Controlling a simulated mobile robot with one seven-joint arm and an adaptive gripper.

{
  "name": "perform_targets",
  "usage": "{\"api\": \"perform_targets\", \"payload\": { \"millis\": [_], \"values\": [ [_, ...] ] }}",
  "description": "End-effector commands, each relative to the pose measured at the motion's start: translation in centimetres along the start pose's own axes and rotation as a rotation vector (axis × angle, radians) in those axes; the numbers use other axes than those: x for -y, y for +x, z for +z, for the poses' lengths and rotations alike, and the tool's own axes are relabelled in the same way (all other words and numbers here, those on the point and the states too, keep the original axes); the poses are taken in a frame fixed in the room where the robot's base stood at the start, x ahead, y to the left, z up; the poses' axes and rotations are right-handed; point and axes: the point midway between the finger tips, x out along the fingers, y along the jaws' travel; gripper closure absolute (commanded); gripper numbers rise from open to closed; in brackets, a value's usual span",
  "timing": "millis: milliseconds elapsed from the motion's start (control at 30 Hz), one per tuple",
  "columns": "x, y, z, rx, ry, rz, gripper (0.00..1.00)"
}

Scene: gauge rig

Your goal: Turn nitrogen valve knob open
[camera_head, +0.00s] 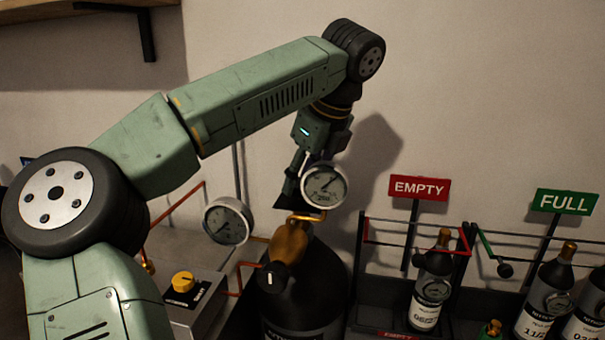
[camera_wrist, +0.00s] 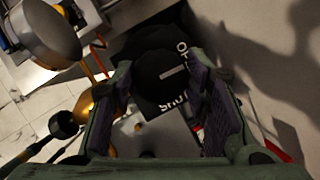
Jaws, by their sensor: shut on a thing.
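My gripper (camera_head: 296,184) points down above the dark gas cylinder (camera_head: 322,290), partly hidden behind a round gauge in the head view. In the wrist view its two purple-padded fingers (camera_wrist: 165,92) are shut on the black valve knob (camera_wrist: 158,66). The knob has a white pointer line. A black label plate (camera_wrist: 172,105) beside it reads "SHUT" along one side, with an "O" at the upper right. The line lies between the two markings. The held knob is not clearly visible in the head view.
Two round gauges (camera_head: 227,221) (camera_head: 324,187) and a brass regulator (camera_head: 288,243) with a black marked knob (camera_head: 272,278) crowd the cylinder top. A yellow knob (camera_head: 183,281) sits on a metal box at left. EMPTY (camera_head: 419,187) and FULL (camera_head: 565,201) racks hold bottles at right.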

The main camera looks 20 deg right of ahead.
Motion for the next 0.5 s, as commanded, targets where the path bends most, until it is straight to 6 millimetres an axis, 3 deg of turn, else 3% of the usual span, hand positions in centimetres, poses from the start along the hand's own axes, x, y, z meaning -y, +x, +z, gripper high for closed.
{"api": "perform_targets", "payload": {
  "millis": [500],
  "values": [
    [0.03, -0.02, 0.02, 0.0, -0.045, 0.017, 0.85]
  ]
}}
